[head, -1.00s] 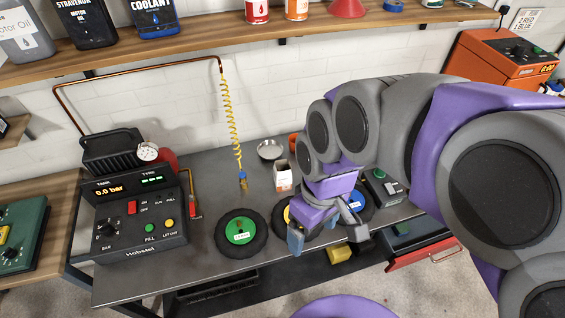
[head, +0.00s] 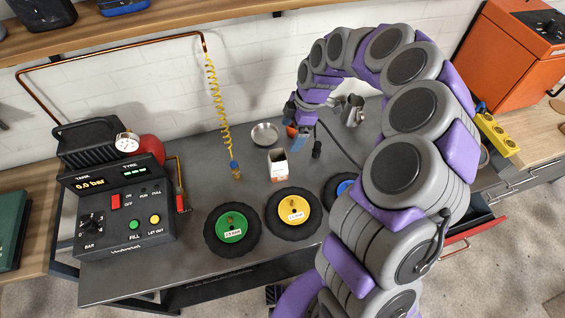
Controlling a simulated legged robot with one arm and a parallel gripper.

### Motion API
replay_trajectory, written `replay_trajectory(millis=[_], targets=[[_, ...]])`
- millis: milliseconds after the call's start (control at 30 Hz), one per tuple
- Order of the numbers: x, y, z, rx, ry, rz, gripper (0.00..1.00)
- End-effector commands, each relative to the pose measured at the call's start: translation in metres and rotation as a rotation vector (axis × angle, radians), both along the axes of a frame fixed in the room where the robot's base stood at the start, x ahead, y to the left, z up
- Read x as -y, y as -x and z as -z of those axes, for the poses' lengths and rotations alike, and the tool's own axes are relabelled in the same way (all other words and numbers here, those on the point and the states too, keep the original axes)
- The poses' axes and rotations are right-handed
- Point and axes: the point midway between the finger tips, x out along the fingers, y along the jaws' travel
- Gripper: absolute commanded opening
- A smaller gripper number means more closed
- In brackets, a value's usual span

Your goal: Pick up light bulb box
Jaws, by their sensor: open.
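The light bulb box (head: 278,164) looks like a small white carton with an orange-brown lower part. It stands upright on the grey workbench (head: 215,179), behind the yellow-hubbed wheel. My gripper (head: 296,128) hangs at the end of my arched purple and grey arm, just behind and to the right of the box. Its fingers point down, are open, and appear apart from the box. A small orange object (head: 291,131) shows partly behind the fingers.
Green (head: 231,229) and yellow (head: 294,208) hubbed wheels lie at the bench front; a blue one (head: 346,188) is partly behind my arm. A metal dish (head: 264,134) lies behind the box. A yellow coiled hose (head: 222,110) hangs left. A metal jug (head: 353,110) stands right.

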Motion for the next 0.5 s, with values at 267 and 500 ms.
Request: replay_trajectory(millis=[267,500], targets=[[-0.009,0.000,0.028,-0.003,0.003,-0.007,0.96],[-0.021,0.002,0.074,-0.004,0.002,-0.006,0.96]])
